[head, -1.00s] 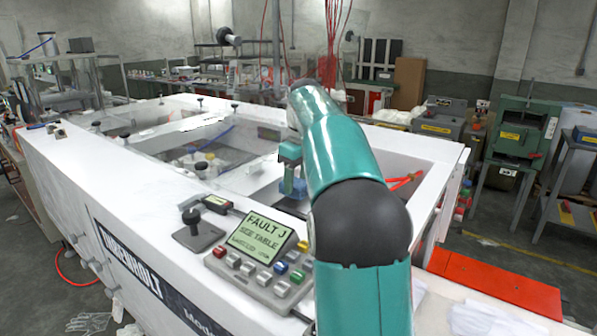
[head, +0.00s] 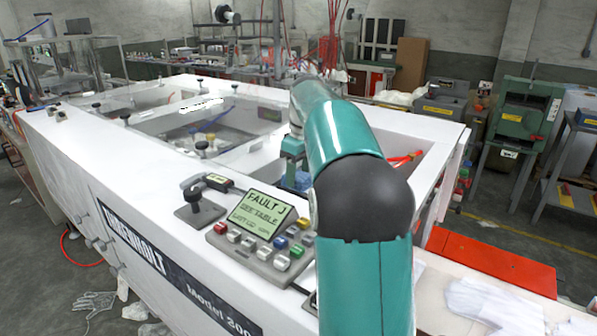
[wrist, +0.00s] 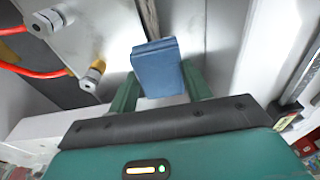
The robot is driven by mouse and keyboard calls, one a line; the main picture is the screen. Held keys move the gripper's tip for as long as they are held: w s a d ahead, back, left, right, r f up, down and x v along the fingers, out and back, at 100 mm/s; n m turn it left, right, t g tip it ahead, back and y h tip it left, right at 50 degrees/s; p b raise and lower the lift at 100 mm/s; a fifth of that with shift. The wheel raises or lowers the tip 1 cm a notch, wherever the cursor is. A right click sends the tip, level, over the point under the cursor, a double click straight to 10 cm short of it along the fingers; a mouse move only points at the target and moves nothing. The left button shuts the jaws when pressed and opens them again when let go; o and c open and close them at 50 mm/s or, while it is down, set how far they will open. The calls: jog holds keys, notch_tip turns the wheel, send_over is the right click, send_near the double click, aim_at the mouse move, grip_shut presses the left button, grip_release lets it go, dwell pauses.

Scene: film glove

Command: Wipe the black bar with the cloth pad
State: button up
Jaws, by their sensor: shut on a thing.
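The cloth pad is a blue block (wrist: 157,70) between the two green fingers of my gripper (wrist: 160,78) in the wrist view. My gripper is shut on it. In the head view the gripper (head: 292,150) and the blue pad (head: 298,180) show beside my teal arm, over the opening of the white machine, partly hidden by the arm. A narrow dark strip (wrist: 150,18) just beyond the pad in the wrist view may be the black bar. I cannot tell whether the pad touches it. The bar is not clear in the head view.
The white machine (head: 130,155) fills the middle, with raised walls around its openings. A button console (head: 262,225) and a joystick (head: 195,200) stand on its near edge. Red hoses and metal fittings (wrist: 90,75) lie left of the pad in the wrist view.

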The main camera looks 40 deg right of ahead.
jog(key=shift+f, duration=1)
dwell(0.3)
